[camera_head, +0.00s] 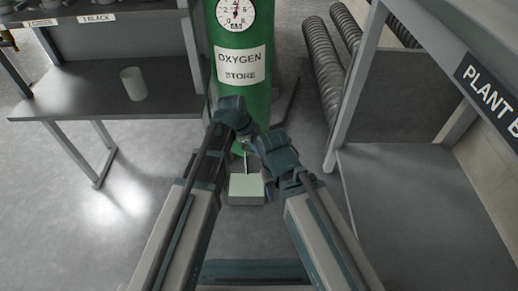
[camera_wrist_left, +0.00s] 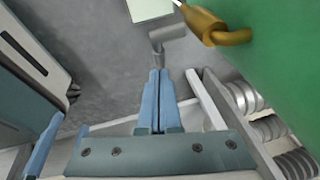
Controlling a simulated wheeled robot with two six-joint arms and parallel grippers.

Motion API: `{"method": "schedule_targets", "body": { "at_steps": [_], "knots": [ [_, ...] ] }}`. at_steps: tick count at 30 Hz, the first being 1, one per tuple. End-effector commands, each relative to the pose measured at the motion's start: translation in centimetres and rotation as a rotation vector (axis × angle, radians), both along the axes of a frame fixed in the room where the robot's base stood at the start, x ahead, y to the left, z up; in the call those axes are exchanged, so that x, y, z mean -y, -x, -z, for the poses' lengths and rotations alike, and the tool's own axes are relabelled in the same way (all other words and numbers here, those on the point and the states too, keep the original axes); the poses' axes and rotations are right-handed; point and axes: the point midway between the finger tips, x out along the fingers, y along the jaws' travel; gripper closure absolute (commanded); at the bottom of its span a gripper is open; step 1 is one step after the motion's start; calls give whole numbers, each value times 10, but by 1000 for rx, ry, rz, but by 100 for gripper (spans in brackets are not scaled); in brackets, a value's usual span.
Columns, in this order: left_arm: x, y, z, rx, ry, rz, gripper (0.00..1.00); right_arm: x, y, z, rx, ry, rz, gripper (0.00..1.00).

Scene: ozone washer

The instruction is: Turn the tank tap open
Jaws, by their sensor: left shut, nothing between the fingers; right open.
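The green oxygen tank (camera_head: 239,96) stands upright ahead of me. Its brass tap fitting (camera_wrist_left: 217,27) shows at the top of the left wrist view, against the green wall. A grey lever-like piece (camera_wrist_left: 168,34) lies beside the brass and just beyond my left fingertips; I cannot tell whether they touch it. My left gripper (camera_wrist_left: 158,73) is shut and empty; it also shows low in front of the tank in the head view (camera_head: 243,132). My right gripper (camera_head: 279,153) is open, just right of and below the left one; its fingers are mostly hidden.
A pale box (camera_head: 246,188) sits on the floor below the grippers. A grey bench (camera_head: 75,99) with a pale cup (camera_head: 133,84) stands at left. A grey bench marked PLANT B (camera_head: 420,190) stands at right. Ribbed hoses (camera_head: 323,60) lie behind it.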

Motion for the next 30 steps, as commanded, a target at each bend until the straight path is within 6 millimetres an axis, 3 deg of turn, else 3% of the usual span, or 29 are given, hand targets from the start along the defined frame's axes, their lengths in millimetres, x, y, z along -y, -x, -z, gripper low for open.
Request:
{"method": "schedule_targets", "body": {
  "at_steps": [30],
  "knots": [
    [2,-1,8,-1,-123,4,100,0,0,1,0,0,0,50]
  ]
}}
